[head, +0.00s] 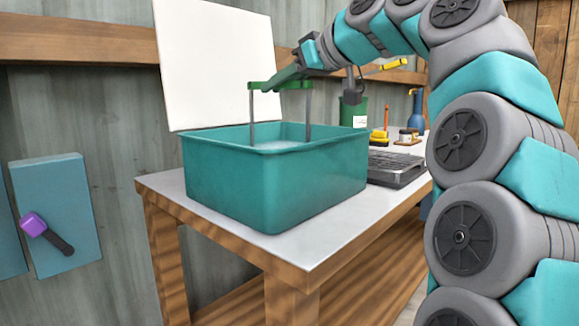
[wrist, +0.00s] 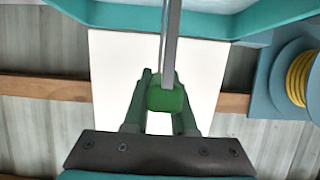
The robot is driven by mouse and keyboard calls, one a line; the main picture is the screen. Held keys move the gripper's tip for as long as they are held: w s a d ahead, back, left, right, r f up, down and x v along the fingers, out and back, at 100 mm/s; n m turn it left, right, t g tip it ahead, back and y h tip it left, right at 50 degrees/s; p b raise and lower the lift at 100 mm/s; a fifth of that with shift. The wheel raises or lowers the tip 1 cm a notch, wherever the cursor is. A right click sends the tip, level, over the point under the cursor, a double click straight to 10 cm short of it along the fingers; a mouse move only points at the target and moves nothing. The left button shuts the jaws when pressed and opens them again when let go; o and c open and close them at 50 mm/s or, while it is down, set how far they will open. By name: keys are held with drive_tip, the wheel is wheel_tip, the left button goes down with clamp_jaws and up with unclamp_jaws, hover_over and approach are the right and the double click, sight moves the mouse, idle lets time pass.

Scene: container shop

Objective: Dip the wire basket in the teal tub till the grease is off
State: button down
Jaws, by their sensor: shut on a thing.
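The teal tub (head: 275,180) stands on a light-topped wooden table and holds pale liquid. The wire basket's handle (head: 252,110) shows as a green bar on two grey metal uprights reaching down into the tub. The basket's lower part is hidden behind the tub wall, so I cannot see any grease. My gripper (head: 284,80) is above the tub and shut on the green bar. In the wrist view the green grip (wrist: 166,98) is between my green fingers, with a grey metal rod beyond it. The tub's rim (wrist: 100,14) crosses the top of that view.
A white panel (head: 217,65) rises behind the tub. A dark flat tray-like thing (head: 397,168) lies to the tub's right, with a green container (head: 353,112) and a blue bottle (head: 416,112) beyond.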

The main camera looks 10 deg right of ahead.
drive_tip(key=shift+r, duration=0.1)
idle(0.4)
drive_tip(key=shift+f+b, duration=0.5)
drive_tip(key=shift+b, duration=0.05)
drive_tip(key=shift+r, duration=0.1)
drive_tip(key=shift+r+p, duration=0.55)
drive_tip(key=shift+p, duration=0.05)
drive_tip(key=shift+f, duration=0.15)
drive_tip(key=shift+f+b, duration=0.5)
drive_tip(key=shift+b, duration=0.1)
drive_tip(key=shift+r, duration=0.15)
